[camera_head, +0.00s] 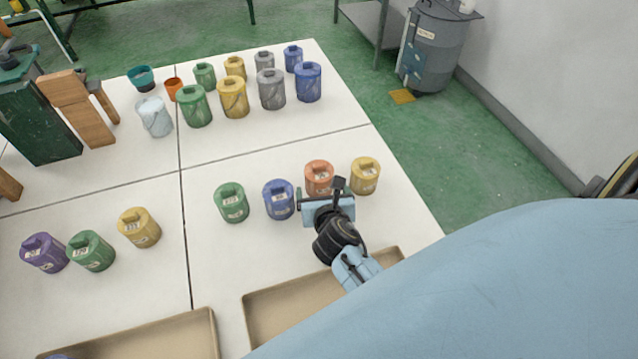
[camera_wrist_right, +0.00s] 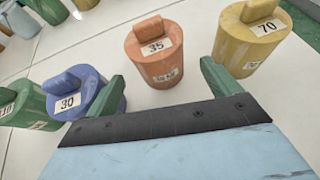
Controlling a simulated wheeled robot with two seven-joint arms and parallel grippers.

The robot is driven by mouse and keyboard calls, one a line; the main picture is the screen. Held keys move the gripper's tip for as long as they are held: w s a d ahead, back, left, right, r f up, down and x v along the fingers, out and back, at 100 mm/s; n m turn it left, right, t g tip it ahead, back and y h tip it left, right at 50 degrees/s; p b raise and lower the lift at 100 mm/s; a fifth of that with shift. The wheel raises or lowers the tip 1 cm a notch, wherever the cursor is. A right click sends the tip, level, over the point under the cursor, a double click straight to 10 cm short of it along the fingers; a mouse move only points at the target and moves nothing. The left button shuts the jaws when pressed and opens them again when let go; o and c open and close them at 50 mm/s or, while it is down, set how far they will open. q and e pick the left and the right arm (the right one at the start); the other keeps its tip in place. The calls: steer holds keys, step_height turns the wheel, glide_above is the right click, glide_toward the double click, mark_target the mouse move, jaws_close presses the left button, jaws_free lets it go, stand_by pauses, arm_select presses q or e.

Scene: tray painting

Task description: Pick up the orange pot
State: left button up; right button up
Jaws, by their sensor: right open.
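The orange pot (camera_head: 318,176) stands upright on the white table in the head view, between a blue pot (camera_head: 278,199) and a yellow pot (camera_head: 365,175). In the right wrist view the orange pot (camera_wrist_right: 156,52) has a lid with a raised grip and a label reading 35. My right gripper (camera_head: 324,197) is just on the near side of the orange pot and partly covers its lower edge. In the right wrist view its two green fingers (camera_wrist_right: 165,78) are apart, with the orange pot beyond them and nothing between them. My left gripper is not in view.
A green pot (camera_head: 231,203) stands left of the blue one. Two shallow tan trays (camera_head: 262,297) lie at the near edge. More pots, such as a yellow one (camera_head: 139,228), stand at left, and several buckets stand at the back. The table's middle strip is clear.

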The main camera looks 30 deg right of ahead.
steer(key=b+x, duration=0.1)
steer(key=x, duration=0.3)
steer(key=shift+w+r, duration=0.1)
steer(key=shift+w+d, duration=0.1)
steer(key=shift+w, duration=0.1)
steer(key=c, duration=1.3)
step_height(320, 180, up, 11)
steer(key=p, duration=0.6)
steer(key=shift+r, duration=0.15)
arm_select(q)
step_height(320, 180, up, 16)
steer(key=p, duration=1.1)
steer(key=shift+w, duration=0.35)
arm_select(e)
step_height(320, 180, up, 9)
glide_above(321, 186)
steer(key=w, duration=0.2)
steer(key=shift+d, duration=0.4)
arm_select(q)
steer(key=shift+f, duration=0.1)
arm_select(e)
steer(key=shift+s, duration=0.1)
